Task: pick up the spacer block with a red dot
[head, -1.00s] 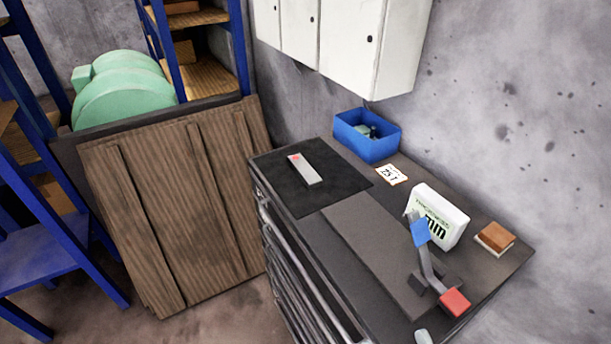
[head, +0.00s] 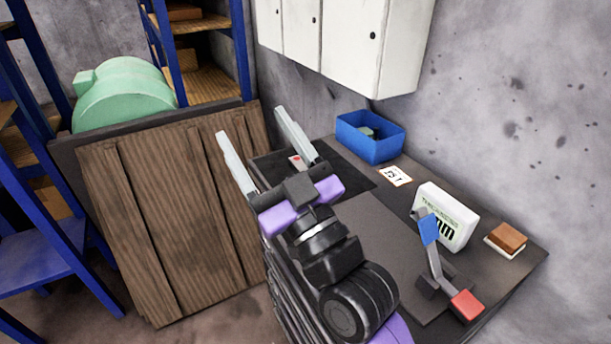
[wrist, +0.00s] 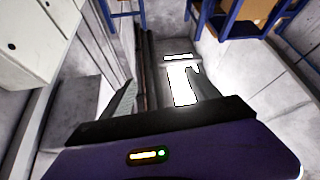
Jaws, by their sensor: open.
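The spacer block (head: 296,161) is a light grey bar with a red dot on one end. It lies on the dark mat (head: 354,170) on the bench top. In the head view my gripper hides most of it; only the dotted end shows between the finger and the gripper body. My gripper (head: 251,122) is open and empty, its two pale fingers spread and pointing up and left in the head view. It appears above the bench's left end. In the wrist view I cannot make out the block.
A blue bin (head: 369,137), a label card (head: 395,176), a white box (head: 446,216), a lever tool with blue and red ends (head: 434,255) and a brown block (head: 507,237) stand on the bench. White wall cabinets (head: 345,45) hang above. Wooden panels (head: 165,215) stand left.

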